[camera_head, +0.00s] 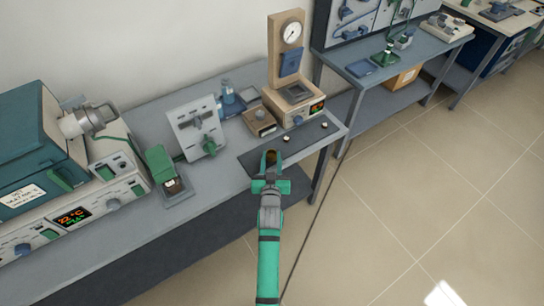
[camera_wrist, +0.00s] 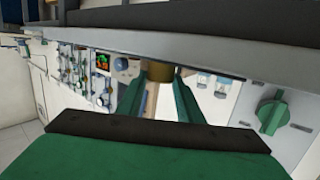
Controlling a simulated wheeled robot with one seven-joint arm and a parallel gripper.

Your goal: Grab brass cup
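The brass cup (camera_head: 271,157) is a small dark brass object at the right end of the long grey bench. In the wrist view, its brownish-gold side (camera_wrist: 159,74) shows at the top middle, partly cut off by the dark bench edge. My green gripper (camera_head: 271,163) is at the bench's front edge, with its fingers on either side of the cup. The fingers also show in the wrist view (camera_wrist: 160,88), flanking the cup. Whether both fingers press on the cup is too small to tell.
A press with a round dial (camera_head: 291,33) stands behind the cup. Small pale pieces (camera_head: 286,138) lie on the dark mat (camera_head: 252,160) nearby. A teal furnace (camera_head: 40,150) and a tilted white panel (camera_head: 196,127) stand to the left. Open floor (camera_head: 400,200) lies to the right.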

